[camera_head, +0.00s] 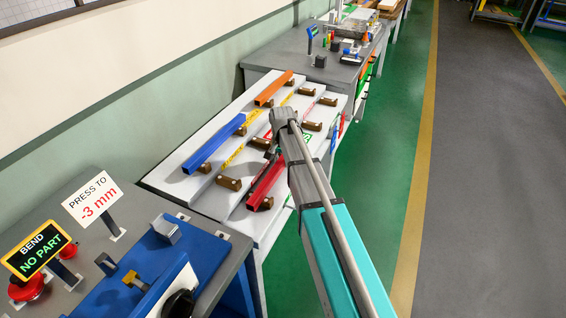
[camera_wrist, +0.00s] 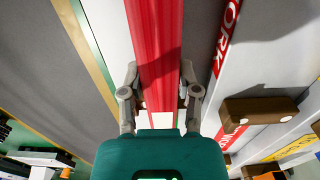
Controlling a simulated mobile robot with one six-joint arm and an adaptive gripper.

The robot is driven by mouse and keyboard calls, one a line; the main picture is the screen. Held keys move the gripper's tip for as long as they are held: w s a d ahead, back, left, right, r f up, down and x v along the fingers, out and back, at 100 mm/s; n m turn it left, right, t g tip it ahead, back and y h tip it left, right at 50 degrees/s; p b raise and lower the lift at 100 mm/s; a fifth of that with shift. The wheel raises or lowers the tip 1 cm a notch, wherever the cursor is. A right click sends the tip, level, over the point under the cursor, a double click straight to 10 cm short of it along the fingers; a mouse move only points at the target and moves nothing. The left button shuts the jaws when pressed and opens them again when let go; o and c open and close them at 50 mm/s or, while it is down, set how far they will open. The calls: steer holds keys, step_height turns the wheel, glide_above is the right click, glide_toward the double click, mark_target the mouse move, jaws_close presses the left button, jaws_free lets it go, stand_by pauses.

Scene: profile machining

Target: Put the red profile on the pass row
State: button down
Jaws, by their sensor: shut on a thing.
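The red profile (camera_head: 265,186) is a long square bar at the lower front steps of the white stepped rack (camera_head: 196,205). My gripper (camera_wrist: 159,82) is shut on it, one finger on each side, in the wrist view, where the red profile (camera_wrist: 156,40) runs away between the fingers. In the head view my wrist hides the bar's far part. I cannot tell whether the bar touches its brown supports. A green-lettered label (camera_head: 306,138) shows partly on the front step; its word is hidden.
A blue profile (camera_head: 214,144) and an orange profile (camera_head: 273,88) rest on the top step, against the wall side. Several brown support blocks (camera_head: 229,183) line the steps. A blue bending machine (camera_head: 160,262) stands nearby at the front left. The aisle on the right is clear.

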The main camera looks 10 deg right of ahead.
steer(key=shift+c, duration=1.6)
jaws_free()
steer(key=shift+r, duration=0.1)
step_height(320, 180, up, 12)
steer(key=p, duration=1.2)
steer(key=s+d+n, duration=0.1)
steer(key=s+n, duration=0.6)
steer(key=s, duration=1.7)
steer(key=shift+s+d, duration=0.25)
steer(key=shift+d, duration=0.15)
